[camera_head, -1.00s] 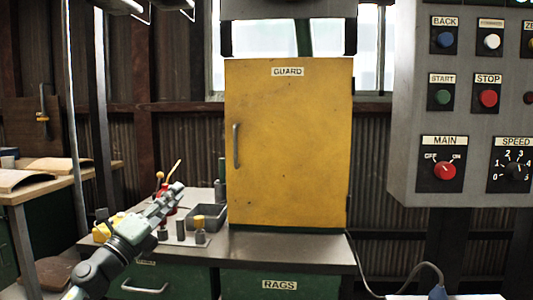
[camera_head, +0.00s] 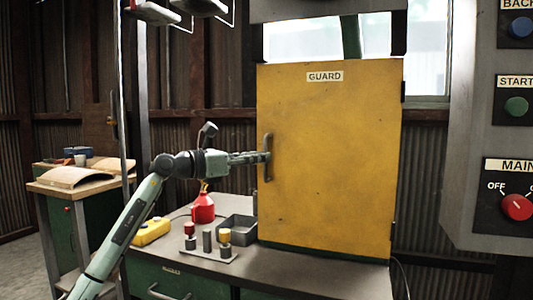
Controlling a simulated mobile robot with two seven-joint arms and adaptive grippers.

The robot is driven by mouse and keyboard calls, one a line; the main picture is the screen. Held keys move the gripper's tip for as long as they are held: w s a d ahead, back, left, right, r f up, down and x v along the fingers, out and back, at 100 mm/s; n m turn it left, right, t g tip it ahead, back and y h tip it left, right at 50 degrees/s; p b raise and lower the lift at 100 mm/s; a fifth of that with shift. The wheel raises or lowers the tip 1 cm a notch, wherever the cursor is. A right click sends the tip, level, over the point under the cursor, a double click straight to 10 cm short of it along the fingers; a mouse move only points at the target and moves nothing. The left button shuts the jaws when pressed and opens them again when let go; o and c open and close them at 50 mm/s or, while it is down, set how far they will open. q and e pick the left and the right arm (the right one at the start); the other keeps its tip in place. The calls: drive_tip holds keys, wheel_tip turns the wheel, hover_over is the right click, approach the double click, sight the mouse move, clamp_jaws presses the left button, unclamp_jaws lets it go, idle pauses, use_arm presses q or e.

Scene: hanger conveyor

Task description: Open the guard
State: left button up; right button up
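The yellow guard door (camera_head: 330,165) stands upright above the grey bench and looks closed. It carries a GUARD label near its top. Its vertical grey handle (camera_head: 267,157) is on the door's left edge. My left gripper (camera_head: 262,157) points right, with its fingertips at the handle's middle. The fingers look close together, but I cannot tell whether they are around the handle or only beside it. My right gripper is not in view.
A grey tray (camera_head: 236,232), a red oil can (camera_head: 203,208), a yellow box (camera_head: 150,231) and a small rack (camera_head: 208,253) stand on the bench below my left arm. A control panel (camera_head: 480,130) stands at the right.

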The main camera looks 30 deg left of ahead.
use_arm(q)
drive_tip(key=shift+x, duration=1.25)
clamp_jaws()
